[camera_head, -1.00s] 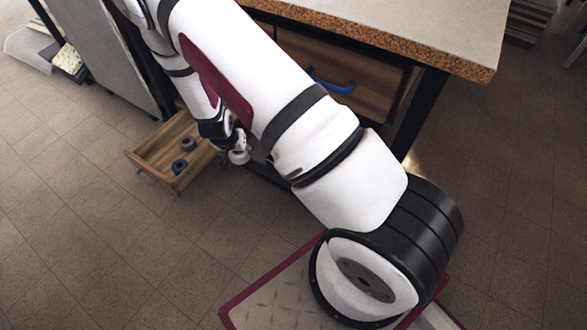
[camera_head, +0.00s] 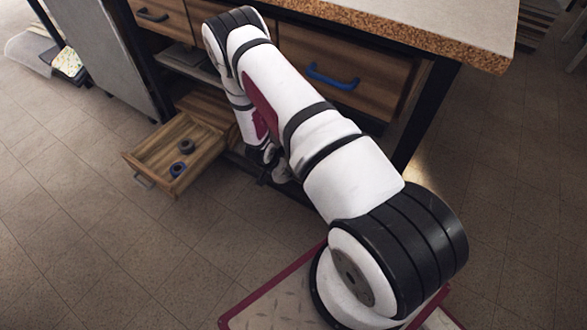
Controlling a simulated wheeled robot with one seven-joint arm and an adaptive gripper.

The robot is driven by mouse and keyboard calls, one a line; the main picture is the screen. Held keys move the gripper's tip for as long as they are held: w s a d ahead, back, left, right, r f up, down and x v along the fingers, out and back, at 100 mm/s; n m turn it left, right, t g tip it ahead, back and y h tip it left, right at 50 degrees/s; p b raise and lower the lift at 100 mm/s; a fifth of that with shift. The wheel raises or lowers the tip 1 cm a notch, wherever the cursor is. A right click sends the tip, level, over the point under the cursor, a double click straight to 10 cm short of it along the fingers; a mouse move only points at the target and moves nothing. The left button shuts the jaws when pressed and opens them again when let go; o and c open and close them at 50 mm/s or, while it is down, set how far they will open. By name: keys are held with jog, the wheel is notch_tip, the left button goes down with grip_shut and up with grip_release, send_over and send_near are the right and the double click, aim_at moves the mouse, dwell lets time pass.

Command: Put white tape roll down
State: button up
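My gripper (camera_head: 264,178) is small and dark at the far end of my arm, low beside the workbench's lower shelf and to the right of the open drawer. A small whitish rounded thing (camera_head: 281,174) shows right at the gripper. It may be the white tape roll, but it is too small to be sure, and I cannot tell whether the fingers are closed on it. The open wooden drawer (camera_head: 196,164) holds a dark roll (camera_head: 187,146) and a bluish roll (camera_head: 178,168). No white roll shows in the visible part of the drawer.
The workbench (camera_head: 450,35) with its speckled top edge stands behind my arm. A closed drawer with a blue handle (camera_head: 331,78) and another with a dark handle (camera_head: 152,15) are above. A grey panel (camera_head: 100,50) stands at left. The floor in front of the open drawer is clear.

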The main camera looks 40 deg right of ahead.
jog(key=w+d+b, duration=0.1)
jog(key=d, duration=0.1)
jog(key=w+d+f+b, duration=0.1)
jog(key=d, duration=0.2)
jog(key=w+d+f+b, duration=0.1)
jog(key=d, duration=0.2)
jog(key=shift+w+d, duration=0.15)
jog(key=shift+d, duration=0.1)
jog(key=shift+f+b, duration=1.25)
jog(key=shift+f, duration=1.25)
jog(key=shift+f, duration=0.2)
jog(key=o, duration=1.2)
jog(key=shift+r, duration=0.1)
